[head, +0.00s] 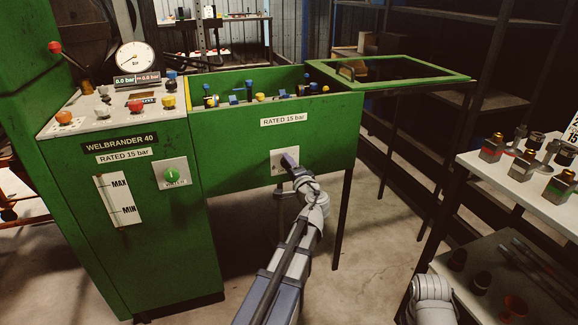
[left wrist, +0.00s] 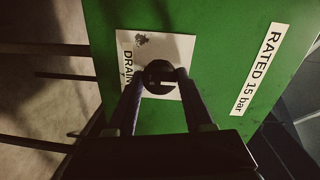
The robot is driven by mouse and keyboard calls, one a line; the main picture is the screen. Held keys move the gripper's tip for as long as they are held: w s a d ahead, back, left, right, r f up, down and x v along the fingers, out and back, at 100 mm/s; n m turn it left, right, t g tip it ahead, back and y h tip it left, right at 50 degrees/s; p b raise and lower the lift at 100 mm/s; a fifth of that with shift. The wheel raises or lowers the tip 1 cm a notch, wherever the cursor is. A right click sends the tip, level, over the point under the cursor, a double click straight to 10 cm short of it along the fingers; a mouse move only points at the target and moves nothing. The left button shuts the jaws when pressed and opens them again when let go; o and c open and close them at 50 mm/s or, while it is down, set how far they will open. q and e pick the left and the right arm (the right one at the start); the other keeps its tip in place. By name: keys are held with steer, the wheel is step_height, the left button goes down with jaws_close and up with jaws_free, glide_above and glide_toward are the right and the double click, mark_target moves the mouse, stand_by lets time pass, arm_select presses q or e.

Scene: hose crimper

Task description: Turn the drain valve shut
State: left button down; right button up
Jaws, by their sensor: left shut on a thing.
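The drain valve is a dark round knob (left wrist: 160,76) with a light mark across its face, on a pale plate lettered DRAIN (left wrist: 185,50) in the left wrist view. The plate also shows in the head view (head: 277,167) on the front of the green trough. My left gripper (head: 291,166) is at the plate, and its two fingers (left wrist: 158,84) are on either side of the knob, shut on it. The knob itself is hidden behind the gripper in the head view. My right arm shows only in part at the lower right, and its gripper is out of view.
The green trough (head: 220,128) carries a RATED 15 bar label (head: 284,119) and holds several fittings. The green cabinet (head: 100,240) with a gauge (head: 136,57) stands at left. A white shelf (head: 500,180) with fittings is at right. Open floor lies between.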

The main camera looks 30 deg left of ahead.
arm_select(q)
steer(key=shift+s, duration=0.1)
stand_by(0.4)
steer(key=shift+c, duration=1.5)
jaws_free()
steer(key=v, duration=0.7)
steer(key=shift+s+d, duration=0.2)
steer(key=shift+d, duration=0.1)
